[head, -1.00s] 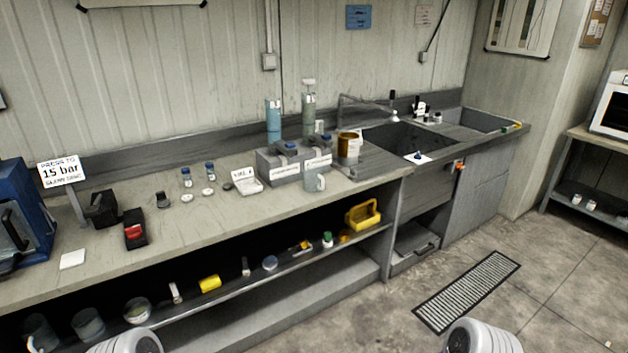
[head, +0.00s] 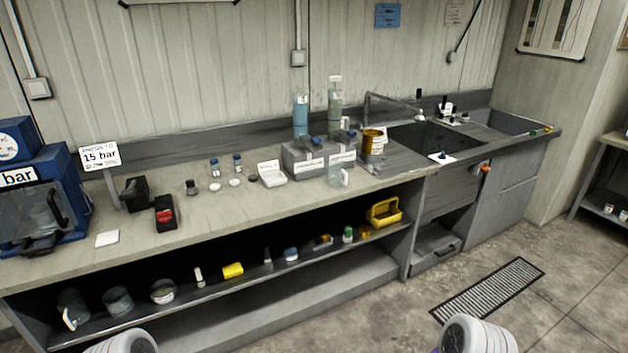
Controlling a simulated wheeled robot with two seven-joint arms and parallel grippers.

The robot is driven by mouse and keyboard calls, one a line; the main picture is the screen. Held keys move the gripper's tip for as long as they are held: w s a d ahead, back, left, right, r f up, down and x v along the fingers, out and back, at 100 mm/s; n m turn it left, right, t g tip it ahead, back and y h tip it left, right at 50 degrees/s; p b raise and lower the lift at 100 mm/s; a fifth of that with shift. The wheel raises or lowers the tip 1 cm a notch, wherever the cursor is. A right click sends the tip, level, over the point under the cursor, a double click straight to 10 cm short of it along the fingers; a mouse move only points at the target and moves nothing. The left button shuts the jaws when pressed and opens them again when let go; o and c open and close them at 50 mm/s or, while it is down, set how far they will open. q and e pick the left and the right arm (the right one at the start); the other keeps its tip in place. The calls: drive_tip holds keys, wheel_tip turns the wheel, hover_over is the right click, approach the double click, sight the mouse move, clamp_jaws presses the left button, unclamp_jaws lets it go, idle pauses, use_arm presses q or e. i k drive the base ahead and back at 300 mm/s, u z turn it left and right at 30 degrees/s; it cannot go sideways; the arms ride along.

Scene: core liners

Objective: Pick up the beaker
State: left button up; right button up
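A clear beaker-like vessel with a handle (head: 337,176) stands upright on the counter, in front of the grey block with white labels. On the shelf below, at the far left, stand a greyish see-through vessel with a pale handle (head: 72,308) and a similar vessel (head: 118,300) beside it. I cannot tell for certain which of these is the beaker. Only rounded white parts of my arms show at the bottom edge, left and right. Neither gripper is visible, and nothing touches the vessels.
The counter (head: 215,208) has a clear front strip. A blue press (head: 40,205) stands at its left end, a sink (head: 432,142) at the right. The shelf holds a round glass dish (head: 163,291) and a yellow carrier (head: 384,212). The floor by the grate (head: 490,290) is clear.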

sight(336, 175)
drive_tip(key=u, duration=0.4)
drive_tip(key=k, duration=0.45)
drive_tip(key=z, duration=0.55)
drive_tip(key=i, duration=0.75)
drive_tip(key=z, duration=0.6)
drive_tip(key=i, duration=0.85)
drive_tip(key=u, duration=0.45)
